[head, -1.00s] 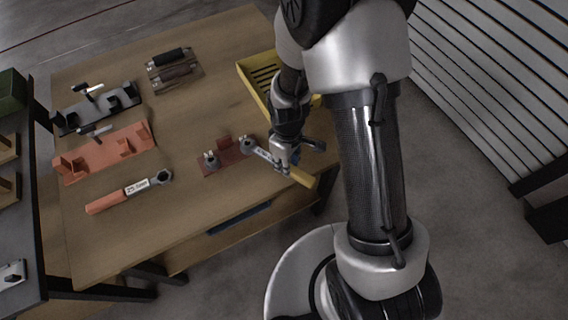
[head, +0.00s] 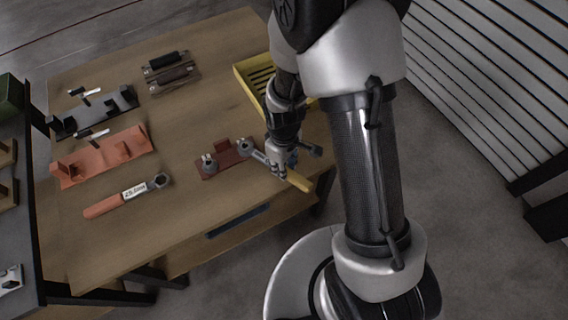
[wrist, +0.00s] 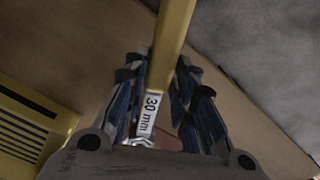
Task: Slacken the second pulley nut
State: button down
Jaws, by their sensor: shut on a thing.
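My gripper (head: 279,168) is shut on a wrench with a yellow handle (head: 299,181). In the wrist view the handle (wrist: 174,35) runs up between the fingers (wrist: 160,82), and a white label (wrist: 149,112) reads 30 mm. The wrench's grey ring end lies at the right-hand pulley nut (head: 244,147) on a dark red base plate (head: 226,163). It appears to be around that nut, but the fit is too small to tell. The left-hand nut (head: 209,161) on the same plate stands free. The nuts are hidden in the wrist view.
A wrench with an orange handle (head: 103,207) lies on the wooden table (head: 195,220) to the left. Behind it are a salmon-coloured fixture (head: 103,158) and a dark fixture (head: 97,112). A slotted yellow tray (head: 246,75) sits just behind my gripper. The table's front edge is close.

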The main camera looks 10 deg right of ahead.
jog(key=c, duration=1.2)
grip_release()
jog(key=shift+c, duration=0.2)
notch_tip(320, 180, up, 12)
jog(key=shift+r, duration=0.1)
jog(key=s+d+r+m+t, duration=0.2)
jog(key=s+r+m, duration=0.2)
jog(key=s+r, duration=0.3)
jog(key=s+d+r+m+t, duration=0.2)
jog(key=s+r+m, duration=0.2)
jog(key=s+r, duration=0.3)
notch_tip(320, 180, up, 4)
jog(key=shift+s+d+r+t, duration=0.1)
jog(key=shift+s+d+t, duration=0.2)
jog(key=shift+s+d, duration=0.1)
